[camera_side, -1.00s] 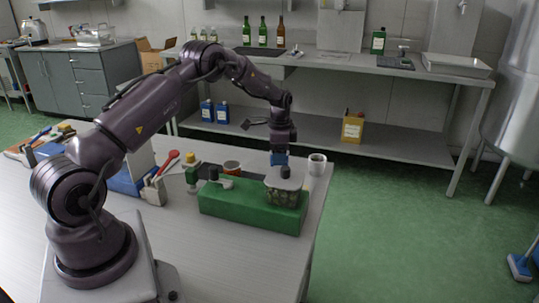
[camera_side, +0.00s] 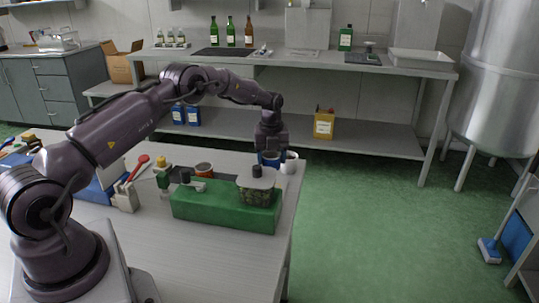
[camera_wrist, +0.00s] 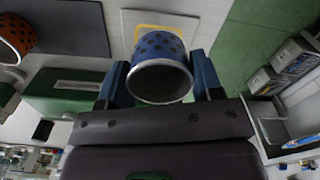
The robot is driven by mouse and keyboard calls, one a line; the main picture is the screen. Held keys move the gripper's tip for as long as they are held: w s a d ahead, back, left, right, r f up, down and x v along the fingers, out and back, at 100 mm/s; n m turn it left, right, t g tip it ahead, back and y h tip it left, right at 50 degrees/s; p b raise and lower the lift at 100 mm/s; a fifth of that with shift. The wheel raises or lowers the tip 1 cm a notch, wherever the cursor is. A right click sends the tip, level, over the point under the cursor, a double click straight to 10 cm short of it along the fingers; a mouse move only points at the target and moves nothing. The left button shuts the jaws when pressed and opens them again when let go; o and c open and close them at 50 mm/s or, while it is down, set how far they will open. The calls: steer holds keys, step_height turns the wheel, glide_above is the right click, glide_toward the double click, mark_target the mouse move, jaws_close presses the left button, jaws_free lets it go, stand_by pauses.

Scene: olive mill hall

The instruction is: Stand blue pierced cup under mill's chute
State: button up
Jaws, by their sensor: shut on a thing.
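The blue pierced cup (camera_wrist: 160,47), blue with dark round holes and a pale rim, sits between the two blue fingers of my gripper (camera_wrist: 160,62) in the wrist view. Its open mouth faces the wrist camera. In the side view my gripper (camera_side: 268,147) is low behind the mill's jar, with the blue of cup and fingers hard to separate. The mill is a long green body (camera_side: 215,204) with a lidded jar (camera_side: 257,192) of olives on its right end. Its green side also shows left of the cup in the wrist view (camera_wrist: 60,80). I cannot make out the chute.
An orange pierced cup (camera_wrist: 14,36) stands by a dark mat (camera_wrist: 68,28). A yellow-edged square (camera_wrist: 161,29) lies beyond the blue cup.

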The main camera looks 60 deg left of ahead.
step_height(320, 180, down, 5)
steer(key=shift+f, duration=0.1)
steer(key=shift+s+d+f, duration=0.1)
steer(key=shift+s+d, duration=0.95)
steer(key=shift+s+d, duration=0.1)
steer(key=shift+f, duration=0.1)
stand_by(0.4)
steer(key=o, duration=1)
steer(key=shift+o, duration=0.2)
steer(key=shift+w+a+r, duration=0.15)
steer(key=shift+r, duration=1.1)
steer(key=shift+w+a+r, duration=0.1)
steer(key=shift+r, duration=1.15)
steer(key=shift+w+a+r, duration=0.15)
steer(key=shift+r, duration=1.1)
